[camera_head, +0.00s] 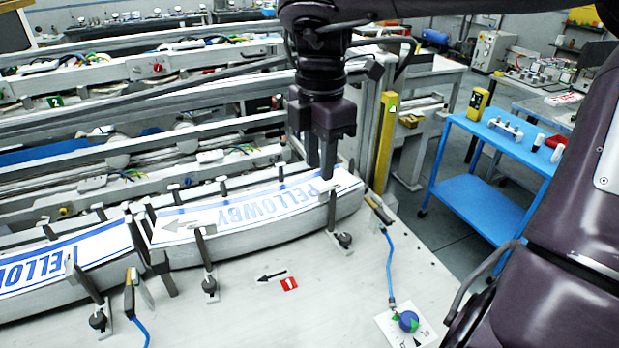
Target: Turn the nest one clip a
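Two curved stacks of labels printed PELLOWBY lie end to end on the pale bench: the right stack (255,212) and the left stack (55,262). Several dark clip-like posts with round black knobs stand along their edges, such as one at the right front (343,239) and one near the middle (208,284). My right gripper (318,165) points down over the far right end of the right stack. Its fingers overlap in this view, so their gap and any contact are unclear. Which part is the nest is not clear. My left gripper is out of view.
A blue cable (389,265) runs to a round blue-green piece (408,321) on a white card. A yellow post (383,140) stands right of the gripper. A blue cart (470,200) stands further right.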

